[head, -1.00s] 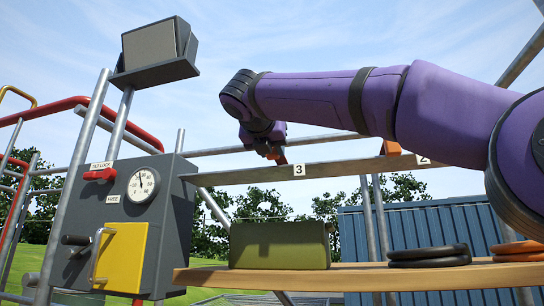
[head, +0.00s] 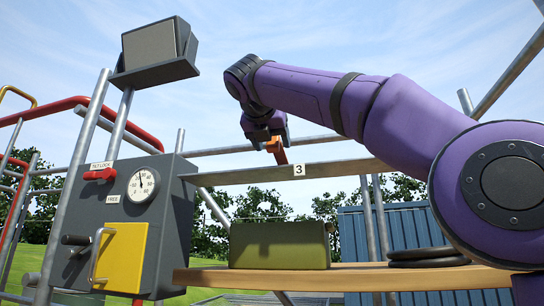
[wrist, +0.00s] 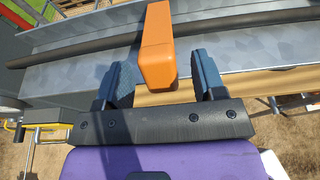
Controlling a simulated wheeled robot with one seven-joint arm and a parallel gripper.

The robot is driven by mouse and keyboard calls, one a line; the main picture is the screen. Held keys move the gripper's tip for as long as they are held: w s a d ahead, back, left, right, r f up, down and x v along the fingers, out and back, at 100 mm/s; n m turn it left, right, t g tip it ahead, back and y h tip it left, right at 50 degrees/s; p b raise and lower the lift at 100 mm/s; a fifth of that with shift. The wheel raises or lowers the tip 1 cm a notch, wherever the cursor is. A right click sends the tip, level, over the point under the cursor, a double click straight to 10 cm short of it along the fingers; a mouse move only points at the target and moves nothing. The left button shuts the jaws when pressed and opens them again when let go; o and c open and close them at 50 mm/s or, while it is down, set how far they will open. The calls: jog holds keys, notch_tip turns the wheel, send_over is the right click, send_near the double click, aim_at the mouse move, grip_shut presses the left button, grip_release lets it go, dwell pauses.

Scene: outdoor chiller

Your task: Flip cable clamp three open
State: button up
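Clamp three is an orange lever (head: 277,150) standing up from the grey rail just left of the "3" label (head: 298,170) in the head view. In the wrist view the orange lever (wrist: 157,55) rises between my two dark blue fingers. My gripper (head: 265,138) is at the lever's upper end; it also shows in the wrist view (wrist: 166,80). The fingers are apart, with a visible gap on the right side of the lever. The lever's base is partly hidden.
The grey rail (head: 335,169) runs across above a wooden shelf (head: 400,278). A green box (head: 278,246) and black rings (head: 428,256) sit on the shelf. A control panel with a gauge (head: 143,185) and red lever (head: 99,175) stands at left. Metal posts surround the area.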

jog(key=o, duration=0.5)
jog(key=v, duration=0.7)
dwell(0.4)
